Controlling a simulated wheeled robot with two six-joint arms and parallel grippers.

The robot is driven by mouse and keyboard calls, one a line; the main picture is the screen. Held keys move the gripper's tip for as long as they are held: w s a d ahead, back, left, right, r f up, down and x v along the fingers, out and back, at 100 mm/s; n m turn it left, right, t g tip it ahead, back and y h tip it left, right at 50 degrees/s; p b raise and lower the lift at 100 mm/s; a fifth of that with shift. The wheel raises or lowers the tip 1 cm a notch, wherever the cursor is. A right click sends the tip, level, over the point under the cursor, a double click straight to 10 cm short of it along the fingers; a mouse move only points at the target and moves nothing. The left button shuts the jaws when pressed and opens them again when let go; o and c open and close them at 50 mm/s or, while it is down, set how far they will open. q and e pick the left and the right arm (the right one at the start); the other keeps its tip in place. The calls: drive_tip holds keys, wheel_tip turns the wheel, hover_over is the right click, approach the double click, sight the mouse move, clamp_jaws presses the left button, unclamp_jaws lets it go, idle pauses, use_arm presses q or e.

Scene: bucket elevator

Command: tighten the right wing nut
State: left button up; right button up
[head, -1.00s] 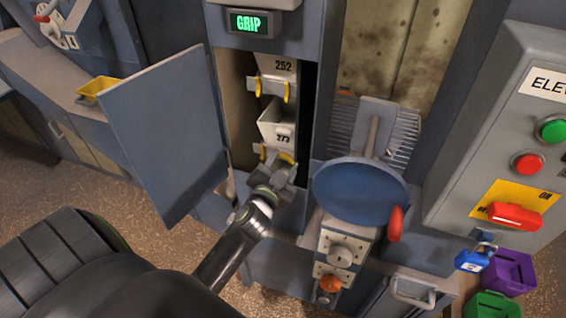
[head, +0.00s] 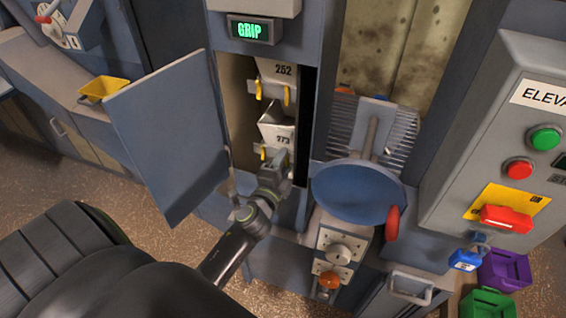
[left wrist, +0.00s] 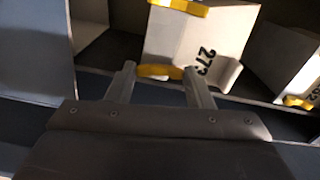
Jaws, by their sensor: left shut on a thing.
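The white bucket marked 273 (head: 276,127) hangs in the open elevator shaft. Its left yellow wing nut (head: 265,152) shows at its lower left in the head view. My left gripper (head: 281,158) is at the bucket's lower right and hides the right wing nut there. In the left wrist view, my gripper's two fingers (left wrist: 160,82) are on either side of a yellow wing nut (left wrist: 160,71) below bucket 273 and are shut on it. Another yellow wing nut (left wrist: 180,6) shows at the top edge. My right gripper is not in view.
Bucket 252 (head: 272,73) hangs above. An open grey door (head: 165,140) stands left of the shaft. A blue disc with a red handle (head: 393,222) is at the right. A display (head: 250,30) reads GRIP. A control box (head: 500,140) stands far right.

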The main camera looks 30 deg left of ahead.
use_arm(q)
drive_tip(key=shift+m, duration=0.8)
drive_tip(key=o, duration=1)
drive_tip(key=b+v, duration=0.2)
drive_tip(key=v, duration=1.5)
drive_tip(key=shift+s, duration=0.2)
drive_tip(key=shift+f, duration=0.15)
